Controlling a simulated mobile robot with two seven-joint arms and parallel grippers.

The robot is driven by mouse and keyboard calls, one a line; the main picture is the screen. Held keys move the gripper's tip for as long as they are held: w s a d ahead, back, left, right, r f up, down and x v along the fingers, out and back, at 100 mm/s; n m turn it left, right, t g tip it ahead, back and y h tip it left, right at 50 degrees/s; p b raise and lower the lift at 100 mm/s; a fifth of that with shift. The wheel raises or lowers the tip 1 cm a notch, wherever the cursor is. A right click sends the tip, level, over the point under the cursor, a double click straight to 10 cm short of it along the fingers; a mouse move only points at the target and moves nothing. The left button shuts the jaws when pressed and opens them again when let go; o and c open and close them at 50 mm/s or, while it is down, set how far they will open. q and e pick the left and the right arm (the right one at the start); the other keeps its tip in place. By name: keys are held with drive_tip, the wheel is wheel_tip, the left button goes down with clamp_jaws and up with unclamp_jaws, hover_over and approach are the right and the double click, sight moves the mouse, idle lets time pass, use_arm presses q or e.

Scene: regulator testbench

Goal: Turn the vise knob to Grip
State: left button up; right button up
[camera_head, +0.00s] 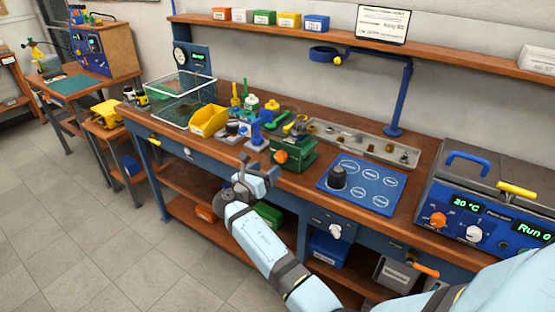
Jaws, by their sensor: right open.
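The vise is a green block (298,152) on the workbench near its front edge, in the middle of the head view. Its orange knob (281,156) is on the front face; its setting is too small to read. My right gripper (257,167) is in front of the bench edge, just left of and below the knob, apart from it as far as I can tell. It is open, and I see nothing in it. My left gripper is not in view.
A blue post-like part (257,128) and a yellow bin (208,121) stand left of the vise. A blue mat (374,187) with a black cylinder (338,177) lies to the right. A metal tray (365,142) lies behind. A white knob (335,231) sticks out of the bench front.

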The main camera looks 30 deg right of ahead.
sight(279, 158)
drive_tip(key=x, duration=0.6)
drive_tip(key=shift+w+d, duration=0.15)
drive_tip(key=shift+d, duration=0.2)
drive_tip(key=c, duration=0.9)
